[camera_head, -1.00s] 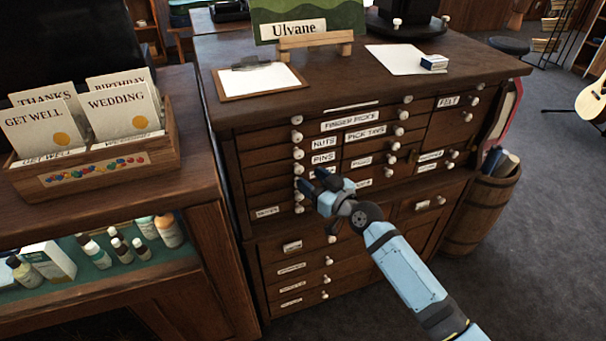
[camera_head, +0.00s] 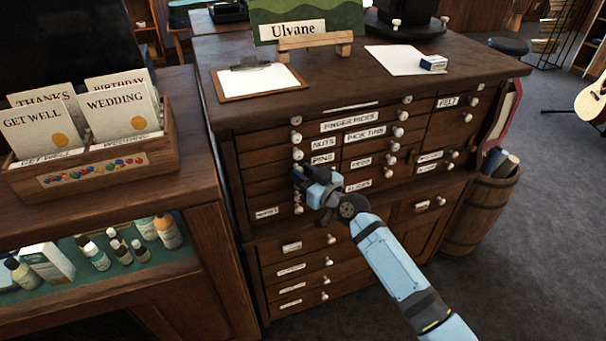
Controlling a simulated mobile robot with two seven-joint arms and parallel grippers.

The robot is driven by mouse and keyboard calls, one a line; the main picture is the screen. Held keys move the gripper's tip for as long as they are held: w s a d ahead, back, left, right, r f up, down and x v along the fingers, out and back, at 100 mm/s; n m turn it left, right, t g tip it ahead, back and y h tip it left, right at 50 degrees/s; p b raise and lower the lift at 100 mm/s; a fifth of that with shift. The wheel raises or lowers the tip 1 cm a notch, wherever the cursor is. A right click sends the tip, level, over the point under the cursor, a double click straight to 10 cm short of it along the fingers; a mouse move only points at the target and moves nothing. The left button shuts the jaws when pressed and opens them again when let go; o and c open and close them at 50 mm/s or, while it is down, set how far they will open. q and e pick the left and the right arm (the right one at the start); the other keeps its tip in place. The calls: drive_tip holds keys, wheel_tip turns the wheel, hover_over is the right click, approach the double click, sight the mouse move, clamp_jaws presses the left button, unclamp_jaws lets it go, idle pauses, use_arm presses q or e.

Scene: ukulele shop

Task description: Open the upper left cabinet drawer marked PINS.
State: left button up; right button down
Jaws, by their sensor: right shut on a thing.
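The dark wooden cabinet (camera_head: 236,190) stands in the middle of the view with its rows of small drawers. The white PINS label (camera_head: 323,158) is in its left column, below the NUTS label (camera_head: 323,143). My right gripper (camera_head: 299,175) is at the left column, just below and left of the PINS label. It is shut on the pale round knob of the PINS row, and its fingers hide that knob. The PINS drawer looks flush with its neighbours, though my gripper covers part of its front. My left gripper is out of view.
Pale knobs (camera_head: 297,154) stick out close above my right gripper. A counter (camera_head: 205,180) with a card box (camera_head: 100,170) stands close on the left. A clipboard (camera_head: 258,80) lies on the cabinet top. A barrel (camera_head: 480,215) stands at right; the floor in front of it is clear.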

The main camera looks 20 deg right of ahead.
use_arm(q)
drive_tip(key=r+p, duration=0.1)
drive_tip(key=p, duration=0.2)
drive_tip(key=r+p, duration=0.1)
drive_tip(key=p, duration=0.2)
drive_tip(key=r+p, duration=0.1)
drive_tip(key=p, duration=0.1)
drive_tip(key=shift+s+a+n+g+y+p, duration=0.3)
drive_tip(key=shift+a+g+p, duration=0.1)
use_arm(e)
drive_tip(key=s, duration=2.6)
drive_tip(key=shift+s+d, duration=0.15)
drive_tip(key=shift+d, duration=0.2)
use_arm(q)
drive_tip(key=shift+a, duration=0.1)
use_arm(e)
drive_tip(key=shift+f, duration=0.1)
drive_tip(key=c, duration=0.9)
unclamp_jaws()
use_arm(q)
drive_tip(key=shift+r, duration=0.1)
